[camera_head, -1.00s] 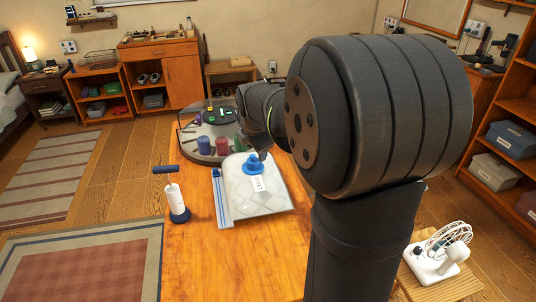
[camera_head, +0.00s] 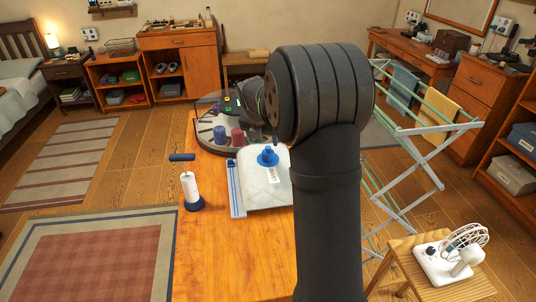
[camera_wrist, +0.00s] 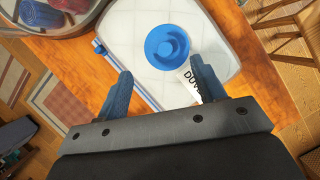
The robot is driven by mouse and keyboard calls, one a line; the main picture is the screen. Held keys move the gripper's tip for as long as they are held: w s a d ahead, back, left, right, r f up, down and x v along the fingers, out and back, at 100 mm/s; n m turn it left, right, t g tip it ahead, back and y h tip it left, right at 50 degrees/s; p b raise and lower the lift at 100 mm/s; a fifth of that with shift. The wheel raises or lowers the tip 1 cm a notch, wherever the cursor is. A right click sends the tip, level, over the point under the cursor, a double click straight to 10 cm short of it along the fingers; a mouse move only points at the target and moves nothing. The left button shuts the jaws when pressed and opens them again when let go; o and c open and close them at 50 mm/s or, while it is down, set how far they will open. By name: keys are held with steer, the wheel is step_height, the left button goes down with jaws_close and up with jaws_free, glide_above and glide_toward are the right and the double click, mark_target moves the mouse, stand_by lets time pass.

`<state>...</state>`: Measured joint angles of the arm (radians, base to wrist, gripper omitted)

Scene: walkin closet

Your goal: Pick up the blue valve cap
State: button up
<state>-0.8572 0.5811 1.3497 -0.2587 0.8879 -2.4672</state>
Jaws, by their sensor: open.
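The blue valve cap (camera_head: 268,157) is a round, stepped blue disc on top of a clear-white flat bag with a blue edge strip (camera_head: 262,183), lying on the wooden table. A white tag with dark lettering (camera_head: 273,174) hangs beside the cap. In the wrist view, the cap (camera_wrist: 167,46) lies ahead of my gripper (camera_wrist: 160,85), whose two blue-grey fingers are spread apart with nothing between them. The cap sits beyond the fingertips, near the middle of the gap. In the head view my arm hides the gripper.
A round tray (camera_head: 207,138) with red and blue items stands behind the bag. A white bottle with a dark blue base (camera_head: 191,190) stands left on the table. The table's front (camera_head: 235,255) is clear. A drying rack and a stool with a fan stand at right.

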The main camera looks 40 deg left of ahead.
mark_target(268, 148)
steer(key=x, duration=0.2)
steer(key=shift+w+f, duration=0.2)
steer(key=shift+f, duration=0.15)
steer(key=shift+d+x, duration=0.15)
steer(key=shift+x, duration=1.15)
steer(key=shift+d+x, duration=0.15)
steer(key=shift+x, duration=1.15)
steer(key=shift+w, duration=0.1)
steer(key=c, duration=1)
